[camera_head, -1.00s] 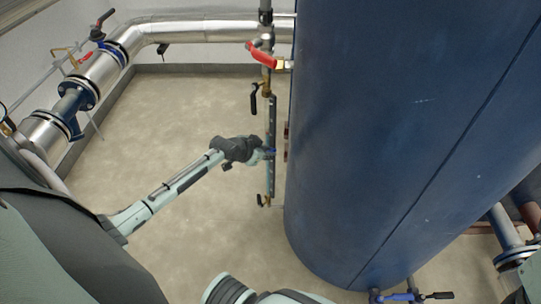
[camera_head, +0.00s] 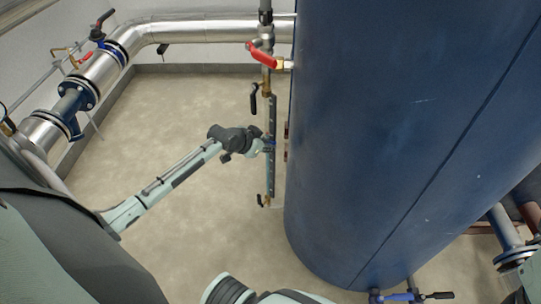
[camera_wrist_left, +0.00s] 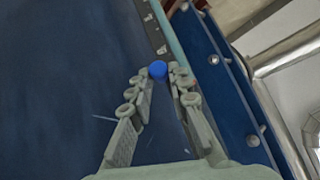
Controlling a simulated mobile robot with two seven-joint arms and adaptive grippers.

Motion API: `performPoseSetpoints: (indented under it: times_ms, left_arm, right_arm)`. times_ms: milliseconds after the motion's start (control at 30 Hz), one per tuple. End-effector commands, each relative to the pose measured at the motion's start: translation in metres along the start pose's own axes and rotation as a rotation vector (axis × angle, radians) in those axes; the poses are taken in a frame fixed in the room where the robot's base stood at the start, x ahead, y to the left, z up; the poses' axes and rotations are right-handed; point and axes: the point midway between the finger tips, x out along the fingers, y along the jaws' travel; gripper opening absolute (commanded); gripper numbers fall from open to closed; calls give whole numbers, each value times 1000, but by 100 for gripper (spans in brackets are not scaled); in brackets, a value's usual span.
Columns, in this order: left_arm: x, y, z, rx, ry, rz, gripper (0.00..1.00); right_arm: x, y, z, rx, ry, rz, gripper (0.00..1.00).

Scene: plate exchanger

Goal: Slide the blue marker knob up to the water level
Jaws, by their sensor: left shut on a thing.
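The blue marker knob (camera_wrist_left: 158,69) is a small round blue knob between my left fingertips in the left wrist view. My left gripper (camera_wrist_left: 163,76) is shut on it. In the head view my left gripper (camera_head: 267,146) is at the upright level gauge (camera_head: 271,180), around the middle of its length. The knob is too small and covered to make out clearly there. A dark strip with light marks (camera_wrist_left: 155,35) runs past the knob in the left wrist view. I cannot make out the water level. My right gripper is not in view.
The big blue tank (camera_head: 390,140) stands close to the right of the gauge. A red-handled valve (camera_head: 262,56) and a small black-handled valve (camera_head: 254,98) are above the gauge's middle. Silver pipes (camera_head: 205,30) run along the back wall. The floor (camera_head: 170,115) to the left is clear.

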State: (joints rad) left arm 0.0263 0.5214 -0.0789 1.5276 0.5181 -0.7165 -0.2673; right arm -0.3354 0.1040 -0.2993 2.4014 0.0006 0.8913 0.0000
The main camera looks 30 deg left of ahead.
Motion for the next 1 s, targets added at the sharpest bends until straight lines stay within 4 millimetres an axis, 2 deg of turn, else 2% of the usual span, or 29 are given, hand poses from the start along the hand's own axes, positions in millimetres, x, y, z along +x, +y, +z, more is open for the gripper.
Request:
performPoseSetpoints:
  times_ms: [900,933,1000]
  left_arm:
    - [-12,-7,-12,2,0,-7,0]
    - [-12,-7,-11,1,-1,-6,22]
    - [-12,-7,-11,1,0,-6,30]
  right_arm:
    - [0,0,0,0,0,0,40]
    - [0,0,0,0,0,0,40]
    - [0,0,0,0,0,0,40]
